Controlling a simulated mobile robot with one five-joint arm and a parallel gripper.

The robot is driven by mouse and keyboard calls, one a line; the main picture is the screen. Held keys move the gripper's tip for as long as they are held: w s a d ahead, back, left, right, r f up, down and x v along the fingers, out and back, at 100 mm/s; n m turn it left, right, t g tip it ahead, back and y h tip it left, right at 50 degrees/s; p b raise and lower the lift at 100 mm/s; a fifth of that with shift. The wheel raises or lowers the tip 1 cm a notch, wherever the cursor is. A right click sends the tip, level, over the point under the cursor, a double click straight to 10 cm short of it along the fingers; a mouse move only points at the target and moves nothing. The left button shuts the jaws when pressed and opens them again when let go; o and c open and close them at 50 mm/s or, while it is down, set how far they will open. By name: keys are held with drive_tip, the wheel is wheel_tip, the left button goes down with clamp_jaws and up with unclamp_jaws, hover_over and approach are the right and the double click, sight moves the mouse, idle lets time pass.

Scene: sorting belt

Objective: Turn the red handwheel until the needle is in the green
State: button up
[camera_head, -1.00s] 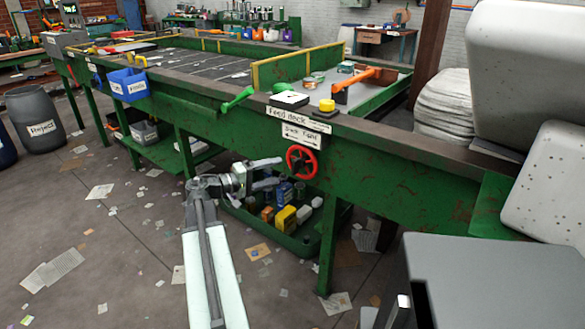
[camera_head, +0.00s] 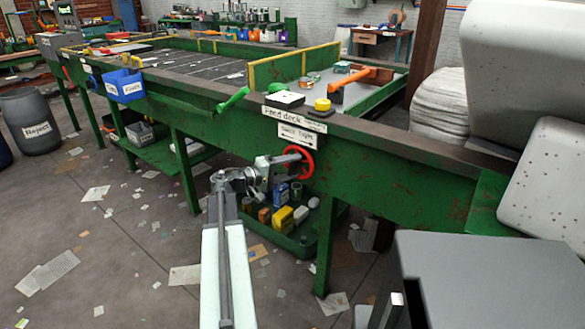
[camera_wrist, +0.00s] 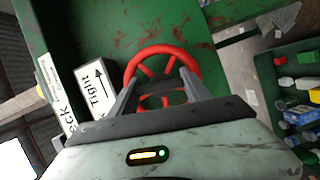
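The red handwheel (camera_head: 309,163) is on the green side of the deck, below a white "Slack Tight" sign (camera_head: 298,134). In the wrist view the handwheel (camera_wrist: 163,51) is straight ahead, with the sign (camera_wrist: 96,88) and its arrow at left. My gripper (camera_head: 290,163) is at the wheel's left side in the head view. In the wrist view my gripper (camera_wrist: 159,82) has its two fingers apart, reaching to the wheel on either side; contact is unclear. A small black box with a white face (camera_head: 284,98) is on the deck edge above; no needle or green zone is readable.
A green crate of cans and boxes (camera_head: 300,243) is under the deck, right beside my arm. A grey cabinet (camera_head: 470,275) is at the right front.

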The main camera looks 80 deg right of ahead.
drive_tip(key=shift+s, duration=0.15)
drive_tip(key=shift+c, duration=1.4)
drive_tip(key=shift+f+n+g+h+b, duration=0.25)
drive_tip(key=shift+n+g+h+b, duration=0.15)
drive_tip(key=shift+n+b, duration=0.95)
drive_tip(key=shift+w+r+n+g+h+b, duration=0.1)
drive_tip(key=shift+n+g+h+b, duration=0.25)
drive_tip(key=shift+n+b, duration=0.75)
drive_tip(key=shift+w+r+n+g+h+b, duration=0.15)
drive_tip(key=shift+n+h+b, duration=0.4)
drive_tip(key=shift+n, duration=0.9)
drive_tip(key=o, duration=1.1)
drive_tip(key=b+v, duration=0.1)
drive_tip(key=v, duration=0.7)
drive_tip(key=shift+s+b, duration=0.1)
drive_tip(key=shift+b, duration=0.25)
